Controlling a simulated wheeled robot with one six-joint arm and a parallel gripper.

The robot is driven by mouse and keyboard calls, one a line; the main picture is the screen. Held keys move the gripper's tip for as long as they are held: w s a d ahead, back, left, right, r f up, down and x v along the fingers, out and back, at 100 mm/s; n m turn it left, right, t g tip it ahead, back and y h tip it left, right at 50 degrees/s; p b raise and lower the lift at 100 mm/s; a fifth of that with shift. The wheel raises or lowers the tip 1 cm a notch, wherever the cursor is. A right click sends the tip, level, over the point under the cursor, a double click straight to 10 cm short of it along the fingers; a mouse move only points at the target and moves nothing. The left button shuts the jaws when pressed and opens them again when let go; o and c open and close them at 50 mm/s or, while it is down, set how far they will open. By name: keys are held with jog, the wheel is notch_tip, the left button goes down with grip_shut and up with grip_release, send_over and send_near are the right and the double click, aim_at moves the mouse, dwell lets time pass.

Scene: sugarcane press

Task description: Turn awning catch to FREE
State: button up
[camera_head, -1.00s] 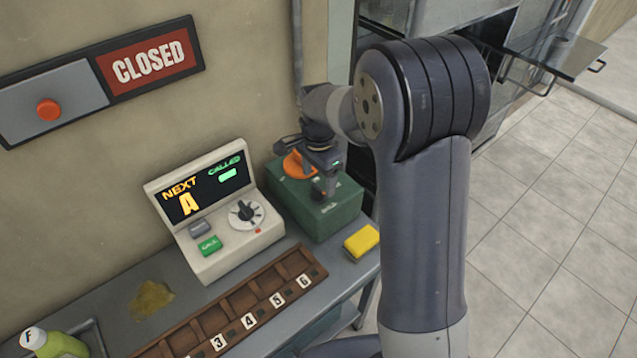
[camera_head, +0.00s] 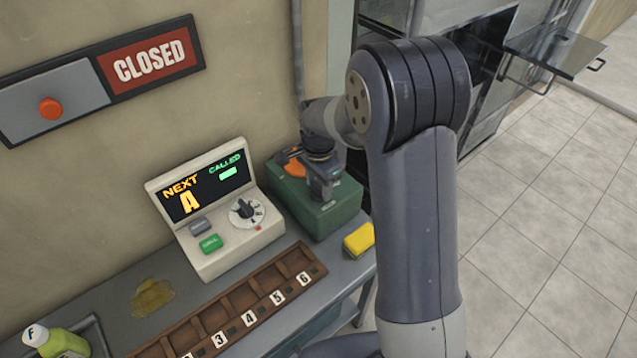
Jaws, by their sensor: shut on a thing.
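A green box (camera_head: 345,205) stands at the back right end of the counter, with an orange turning part (camera_head: 293,167) on its top that I take for the awning catch. My gripper (camera_head: 324,194) is low over the top of this box, just right of the orange part, and covers some of it. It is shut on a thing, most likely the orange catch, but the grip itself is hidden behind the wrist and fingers. The marks on the box are too small to read.
Left of the box is a machine (camera_head: 215,225) showing NEXT A, with a dial. A yellow block (camera_head: 358,239) lies in front of the box. A numbered wooden tray (camera_head: 240,300), a brown stain (camera_head: 151,298) and a green bottle (camera_head: 55,343) are on the counter.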

jog(key=shift+c, duration=1.2)
jog(key=n+b, duration=0.1)
jog(key=n, duration=0.3)
jog(key=n+b, duration=0.1)
jog(key=n, duration=0.8)
jog(key=shift+n, duration=0.3)
jog(key=shift+n+b, duration=0.4)
jog(key=shift+n, duration=1.8)
